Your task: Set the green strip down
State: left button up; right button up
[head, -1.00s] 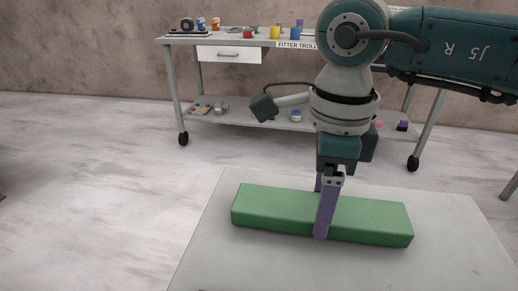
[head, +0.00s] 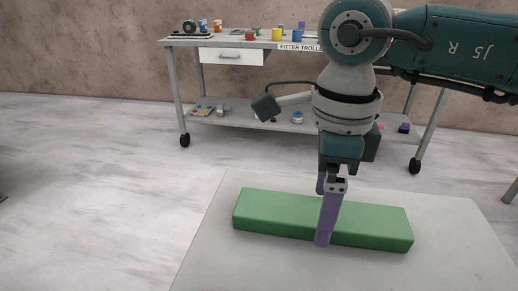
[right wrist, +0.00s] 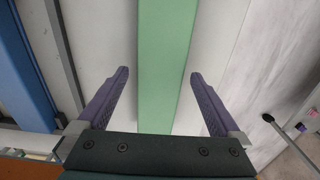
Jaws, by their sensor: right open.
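The green strip (head: 275,213) is a long green bar lying flat on the pale stone slab (head: 225,262). In the right wrist view the strip (right wrist: 167,65) runs between my fingers, with a gap on each side. The near finger hides a narrow part of the strip's front face. In the right wrist view the open right gripper (right wrist: 158,75) holds nothing. My left gripper is not in view.
A grey trolley (head: 184,95) with small coloured items on its top and lower shelf stands behind the slab. A blue object (right wrist: 22,70) shows at the left of the right wrist view. The slab is bare around the strip.

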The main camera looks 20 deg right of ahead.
notch_tip(320, 180, up, 12)
jog(key=shift+f, duration=0.25)
dwell(0.5)
